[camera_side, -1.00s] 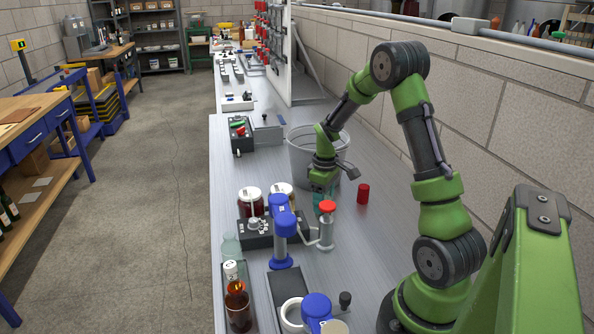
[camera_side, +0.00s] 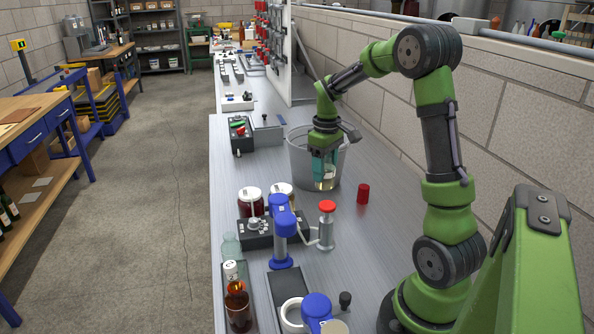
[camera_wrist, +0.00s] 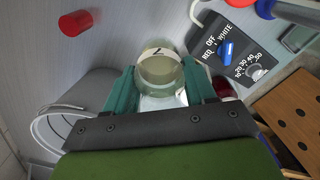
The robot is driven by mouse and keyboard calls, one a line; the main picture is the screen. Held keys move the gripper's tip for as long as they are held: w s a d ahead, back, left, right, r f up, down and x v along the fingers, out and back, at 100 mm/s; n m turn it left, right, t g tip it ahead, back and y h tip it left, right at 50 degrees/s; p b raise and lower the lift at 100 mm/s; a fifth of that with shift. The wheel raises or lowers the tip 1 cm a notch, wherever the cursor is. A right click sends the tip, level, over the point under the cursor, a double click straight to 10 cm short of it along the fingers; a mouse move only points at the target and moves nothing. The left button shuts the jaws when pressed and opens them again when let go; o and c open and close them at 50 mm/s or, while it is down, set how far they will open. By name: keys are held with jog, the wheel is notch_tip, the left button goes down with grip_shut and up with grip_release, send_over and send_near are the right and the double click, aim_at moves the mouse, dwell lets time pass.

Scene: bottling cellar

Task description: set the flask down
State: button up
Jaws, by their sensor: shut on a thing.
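The flask (camera_side: 326,183) is a small clear vessel with pale yellowish contents. In the wrist view the flask (camera_wrist: 160,68) sits between the two teal fingers, with a pale label bearing a dark mark on its face. My gripper (camera_side: 325,172) is shut on it, pointing down in front of the grey bucket (camera_side: 300,158). In the wrist view my gripper (camera_wrist: 160,88) has a finger on each side of the flask. I cannot tell whether the flask's base touches the bench or hangs just above it.
A red cylinder (camera_side: 363,194) stands on the bench (camera_side: 385,225) to the right. A red-topped post (camera_side: 326,230), blue-topped stand (camera_side: 281,235) and lidded jars (camera_side: 250,203) are nearer the camera. A black labelled control box (camera_wrist: 240,50) shows at upper right in the wrist view.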

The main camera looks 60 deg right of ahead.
jog(key=w+a+r, duration=0.3)
jog(key=a, duration=0.5)
jog(key=w+a+r+n, duration=0.1)
jog(key=w+a+r, duration=0.1)
jog(key=a+r, duration=0.35)
jog(key=w+a+r, duration=0.2)
jog(key=w+a, duration=0.1)
jog(key=a, duration=0.6)
jog(key=m, duration=0.3)
send_over(326, 180)
jog(key=w+a, duration=0.6)
jog(key=w, duration=0.1)
notch_tip(326, 180, down, 5)
jog(key=s+d+f, duration=0.1)
jog(key=d, duration=0.2)
jog(key=s+d+f+m, duration=0.1)
jog(key=s+d+f, duration=0.1)
jog(key=d, duration=0.2)
jog(key=s+d+f+m, duration=0.1)
jog(key=s+d+f, duration=0.1)
jog(key=d, duration=0.1)
jog(key=shift+d+f, duration=0.15)
jog(key=shift+n, duration=0.3)
jog(key=shift+w+d+f, duration=0.1)
jog(key=shift+d+f, duration=0.1)
jog(key=shift+f, duration=2.45)
jog(key=shift+w+d+f, duration=0.1)
jog(key=shift+d+f, duration=0.05)
jog(key=shift+f, duration=2.5)
jog(key=shift+f, duration=0.1)
